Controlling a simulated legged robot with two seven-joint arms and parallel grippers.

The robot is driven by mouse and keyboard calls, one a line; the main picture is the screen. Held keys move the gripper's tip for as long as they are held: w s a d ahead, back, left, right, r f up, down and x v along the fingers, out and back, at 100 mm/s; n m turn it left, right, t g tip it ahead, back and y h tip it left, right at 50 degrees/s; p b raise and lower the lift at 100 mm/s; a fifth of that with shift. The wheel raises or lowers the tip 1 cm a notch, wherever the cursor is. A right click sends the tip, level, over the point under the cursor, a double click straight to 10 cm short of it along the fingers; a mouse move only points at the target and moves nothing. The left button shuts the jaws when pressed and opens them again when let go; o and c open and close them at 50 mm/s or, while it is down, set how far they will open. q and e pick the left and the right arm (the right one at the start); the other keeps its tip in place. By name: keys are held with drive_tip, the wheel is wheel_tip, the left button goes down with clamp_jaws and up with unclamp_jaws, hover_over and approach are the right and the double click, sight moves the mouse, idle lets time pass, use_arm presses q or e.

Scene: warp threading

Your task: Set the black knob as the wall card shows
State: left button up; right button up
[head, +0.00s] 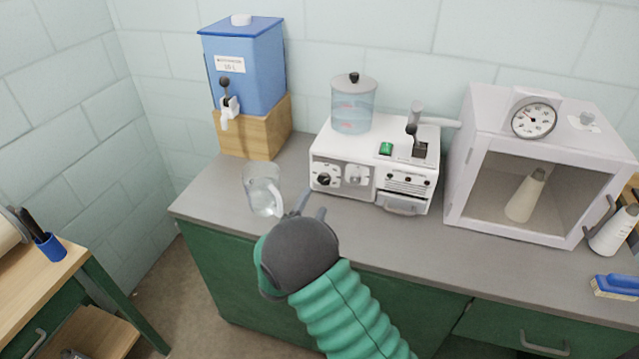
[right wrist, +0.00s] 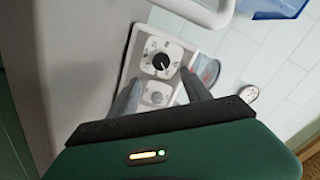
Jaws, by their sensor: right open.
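The black knob (head: 324,180) is on the left of the front panel of a white machine (head: 385,150) on the counter. In the right wrist view the black knob (right wrist: 161,62) sits on a white dial plate with marks around it, too small to read. My right gripper (head: 311,206) is open in front of the panel, its fingers pointing at it. In the right wrist view its fingers (right wrist: 160,80) stand apart with nothing between them, and the knob shows beyond the tips. No wall card shows in either view. My left gripper is not in view.
A pale knob (head: 355,174) is right of the black one. A clear glass jug (head: 262,190) stands close left of my right gripper. A blue water tank (head: 245,70) on a wooden block is behind it. A white cabinet (head: 458,170) with a gauge stands at right.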

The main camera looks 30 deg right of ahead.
sight(324, 181)
drive_tip(key=x, duration=0.8)
drive_tip(key=shift+w+d+r, duration=0.1)
drive_tip(key=shift+w+d, duration=0.05)
drive_tip(key=shift+w, duration=0.25)
drive_tip(key=shift+w+d, duration=0.25)
drive_tip(key=shift+d, duration=0.15)
drive_tip(key=shift+a, duration=0.1)
drive_tip(key=c, duration=0.5)
clamp_jaws()
